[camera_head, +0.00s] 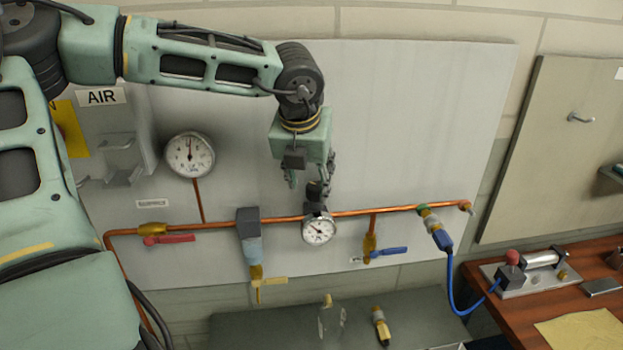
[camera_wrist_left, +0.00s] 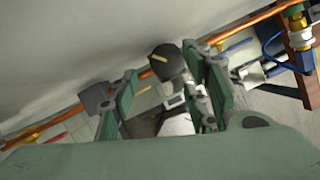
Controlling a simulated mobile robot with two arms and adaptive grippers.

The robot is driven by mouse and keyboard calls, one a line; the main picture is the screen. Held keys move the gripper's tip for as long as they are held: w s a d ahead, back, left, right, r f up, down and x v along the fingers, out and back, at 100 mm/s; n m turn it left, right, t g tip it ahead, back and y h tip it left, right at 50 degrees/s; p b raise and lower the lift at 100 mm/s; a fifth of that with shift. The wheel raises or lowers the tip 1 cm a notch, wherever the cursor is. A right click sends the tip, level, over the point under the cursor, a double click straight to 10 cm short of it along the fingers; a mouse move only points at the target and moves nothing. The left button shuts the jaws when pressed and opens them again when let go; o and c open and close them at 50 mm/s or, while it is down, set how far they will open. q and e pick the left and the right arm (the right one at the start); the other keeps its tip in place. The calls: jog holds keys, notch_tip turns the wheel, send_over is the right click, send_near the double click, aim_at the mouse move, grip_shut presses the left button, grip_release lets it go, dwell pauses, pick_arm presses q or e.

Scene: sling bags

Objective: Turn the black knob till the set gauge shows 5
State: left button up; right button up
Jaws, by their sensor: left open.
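The black knob (camera_head: 315,190) sits on top of the regulator on the copper pipe. The small white set gauge (camera_head: 319,231) is just below it; its dial is too small to read surely. My left gripper (camera_head: 311,184) points down from above with its fingers apart, one on each side of the knob. In the left wrist view the knob (camera_wrist_left: 169,62) shows between the far ends of the open fingers (camera_wrist_left: 161,67), with a pale mark on it. I cannot tell whether either finger touches it. My right gripper is not in view.
A larger gauge (camera_head: 189,154) stands at upper left on the grey panel (camera_head: 420,120). The copper pipe (camera_head: 345,213) carries a red-handled valve (camera_head: 170,239), a grey filter unit (camera_head: 249,235) and a blue-handled valve (camera_head: 385,251). A blue hose (camera_head: 451,285) runs to the wooden bench (camera_head: 510,325).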

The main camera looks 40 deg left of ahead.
aim_at(313, 187)
pick_arm(q)
jog(key=shift+w+a+f, duration=0.2)
jog(key=shift+w+f, duration=0.55)
jog(key=shift+f, duration=0.25)
jog(key=shift+w+f, duration=0.15)
jog(key=shift+f, duration=0.1)
jog(key=c, duration=0.7)
jog(key=shift+c, duration=1.5)
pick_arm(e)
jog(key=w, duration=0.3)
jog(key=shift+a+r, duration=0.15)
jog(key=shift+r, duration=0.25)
